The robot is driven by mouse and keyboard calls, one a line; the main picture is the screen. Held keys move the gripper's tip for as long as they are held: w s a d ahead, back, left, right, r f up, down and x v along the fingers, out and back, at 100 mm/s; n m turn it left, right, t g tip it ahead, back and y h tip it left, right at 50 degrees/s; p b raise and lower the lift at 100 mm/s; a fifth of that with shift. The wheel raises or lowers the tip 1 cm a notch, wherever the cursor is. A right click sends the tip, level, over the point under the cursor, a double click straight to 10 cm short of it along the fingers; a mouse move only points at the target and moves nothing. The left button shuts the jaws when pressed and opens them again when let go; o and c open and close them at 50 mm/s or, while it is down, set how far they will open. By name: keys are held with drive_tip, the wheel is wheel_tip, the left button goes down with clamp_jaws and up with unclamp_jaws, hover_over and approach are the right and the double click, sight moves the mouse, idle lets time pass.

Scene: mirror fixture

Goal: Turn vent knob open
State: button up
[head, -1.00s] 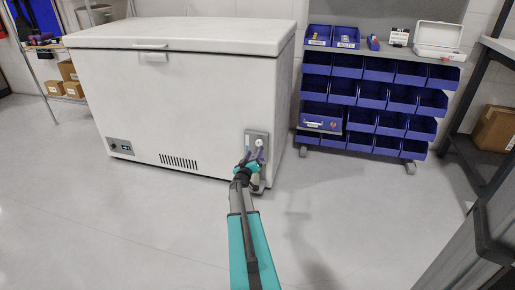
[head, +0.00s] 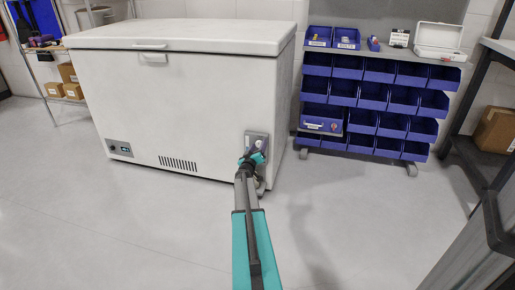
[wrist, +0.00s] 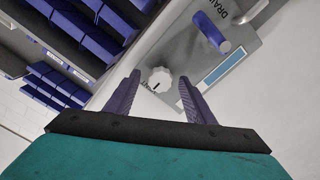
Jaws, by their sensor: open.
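A grey panel (head: 250,137) is fixed low on the right front of the white chest freezer (head: 195,105). In the wrist view, a round white knob (wrist: 158,80) with a dark pointer mark sits on the panel (wrist: 186,58); lettering beside it is partly hidden. A purple drain handle (wrist: 212,33) is farther up the panel. My gripper (wrist: 159,77) is open, with one purple finger on each side of the knob in the picture. I cannot tell whether either finger touches it. In the head view, my gripper (head: 254,155) covers much of the panel.
A rack of blue bins (head: 375,95) stands to the right of the freezer. A dark-framed bench (head: 475,150) is at the far right. The grey floor (head: 120,220) in front of the freezer is clear.

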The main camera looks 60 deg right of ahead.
drive_tip(key=c, duration=1.1)
drive_tip(key=shift+o, duration=0.2)
drive_tip(key=shift+a, duration=0.15)
